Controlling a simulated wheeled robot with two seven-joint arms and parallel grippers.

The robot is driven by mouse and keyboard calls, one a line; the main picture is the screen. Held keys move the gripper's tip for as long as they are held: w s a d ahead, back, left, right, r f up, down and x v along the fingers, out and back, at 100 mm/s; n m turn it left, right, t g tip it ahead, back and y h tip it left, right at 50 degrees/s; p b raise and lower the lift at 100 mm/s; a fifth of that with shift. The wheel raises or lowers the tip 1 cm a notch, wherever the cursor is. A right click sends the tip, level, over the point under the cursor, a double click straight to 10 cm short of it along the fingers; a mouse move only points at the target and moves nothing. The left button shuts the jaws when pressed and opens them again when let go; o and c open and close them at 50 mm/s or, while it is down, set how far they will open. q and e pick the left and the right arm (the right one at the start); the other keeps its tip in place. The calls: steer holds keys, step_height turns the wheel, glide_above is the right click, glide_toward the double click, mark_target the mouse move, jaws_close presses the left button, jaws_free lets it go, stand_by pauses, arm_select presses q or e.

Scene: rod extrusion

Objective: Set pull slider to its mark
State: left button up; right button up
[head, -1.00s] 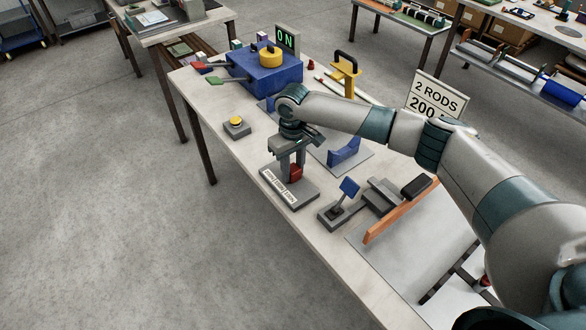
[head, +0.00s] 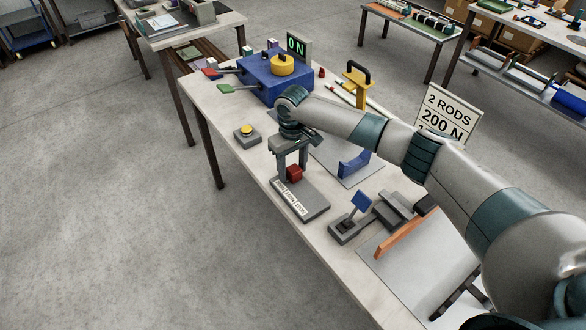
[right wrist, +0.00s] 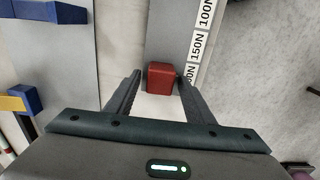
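The pull slider has a red block (head: 294,174) near the far end of a grey base (head: 318,211) with white force labels (head: 290,196). In the right wrist view the red block (right wrist: 160,78) sits beside a partly hidden label ending in "00N"; the 150N (right wrist: 197,46) and 100N labels lie farther along. My right gripper (head: 292,170) points down over the slider. Its fingers stand on both sides of the red block with a small gap at each side, so it is open. A sign (head: 445,115) reads "2 RODS" and "200 N". My left gripper is not seen.
A blue-paddled lever (head: 360,203) and a blue cradle (head: 354,164) stand close to the right of the slider.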

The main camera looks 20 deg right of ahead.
mark_target(292, 168)
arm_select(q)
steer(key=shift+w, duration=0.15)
arm_select(e)
steer(key=shift+r, duration=0.15)
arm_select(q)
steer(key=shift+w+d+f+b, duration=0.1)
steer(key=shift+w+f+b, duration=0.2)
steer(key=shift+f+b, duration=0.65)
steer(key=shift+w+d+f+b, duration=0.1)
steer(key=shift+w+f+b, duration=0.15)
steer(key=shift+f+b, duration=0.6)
arm_select(e)
step_height(292, 168, up, 17)
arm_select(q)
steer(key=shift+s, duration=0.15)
arm_select(e)
steer(key=shift+s, duration=0.1)
